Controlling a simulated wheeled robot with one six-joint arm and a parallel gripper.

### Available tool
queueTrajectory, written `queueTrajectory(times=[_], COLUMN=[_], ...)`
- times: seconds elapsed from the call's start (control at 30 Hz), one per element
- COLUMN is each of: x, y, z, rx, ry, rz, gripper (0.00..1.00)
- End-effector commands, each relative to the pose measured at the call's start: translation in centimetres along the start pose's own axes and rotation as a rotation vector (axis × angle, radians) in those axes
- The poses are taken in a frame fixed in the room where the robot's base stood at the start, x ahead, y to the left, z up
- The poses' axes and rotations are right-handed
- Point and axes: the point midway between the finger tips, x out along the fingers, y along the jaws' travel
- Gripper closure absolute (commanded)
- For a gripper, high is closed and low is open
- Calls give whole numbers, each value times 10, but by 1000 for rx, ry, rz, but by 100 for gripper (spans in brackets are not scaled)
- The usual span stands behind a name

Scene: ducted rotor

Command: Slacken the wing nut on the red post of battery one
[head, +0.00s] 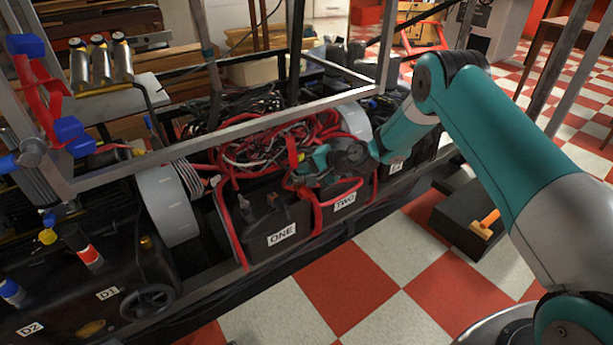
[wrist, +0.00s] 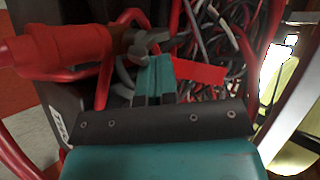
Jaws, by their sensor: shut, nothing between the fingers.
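Battery one (head: 262,222) is a black box with a white ONE label in the middle of the head view. In the wrist view, a grey metal wing-shaped piece, seemingly the wing nut (wrist: 150,42), sits at the end of a thick red sleeve (wrist: 65,50). My gripper (wrist: 155,68) has its teal fingers shut together just below that piece in the picture. I cannot tell whether they touch it. In the head view my gripper (head: 303,172) is over the back right of battery one, partly hidden by red cables. The nut cannot be made out there.
Battery two (head: 345,190) stands right of battery one. Tangled red and black cables (head: 270,145) lie behind both. A metal frame bar (head: 230,130) crosses above. A grey drum (head: 168,205) stands to the left. The checkered floor in front is mostly open.

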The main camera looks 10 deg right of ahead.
Motion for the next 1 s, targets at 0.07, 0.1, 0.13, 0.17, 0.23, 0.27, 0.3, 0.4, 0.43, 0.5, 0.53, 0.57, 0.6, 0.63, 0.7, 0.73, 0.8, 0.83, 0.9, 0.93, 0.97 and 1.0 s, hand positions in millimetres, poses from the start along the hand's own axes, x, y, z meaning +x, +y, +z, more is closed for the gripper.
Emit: queueTrajectory(times=[0.07,0.1,0.13,0.17,0.23,0.27,0.3,0.4,0.43,0.5,0.53,0.57,0.6,0.63,0.7,0.73,0.8,0.83,0.9,0.93,0.97,1.0], x=[2,2,3,3,4,5,6,7,7,8,8,8,8,8,9,9,9,9,9,9,9,9], y=[-2,-3,-3,-4,-4,-4,-4,-5,-5,-5,-6,-6,-6,-6,-6,-6,-6,-6,-6,-6,-6,-6], z=[0,-1,-1,-1,-2,-2,-2,-2,-2,-2,-3,-3,-3,-3,-3,-3,-3,-3,-3,-3,-3,-3], rx=[-1,-2,-2,-2,-2,-2,-1,-1,-1,-1,-1,-1,-1,-1,-1,-1,-1,-1,-1,-1,-1,-1], ry=[-1,-1,-1,-1,-1,-1,0,0,0,0,1,1,1,1,1,1,1,1,1,1,1,1], rz=[-1,-1,-1,-1,-1,-1,-1,-1,-1,-1,-1,-1,-1,0,0,0,0,0,-1,-1,-1,-1], gripper=[100,100,100,100,100,100,100,100,100,100,100,100,100,100,100,100,100,100,100,100,100,100])
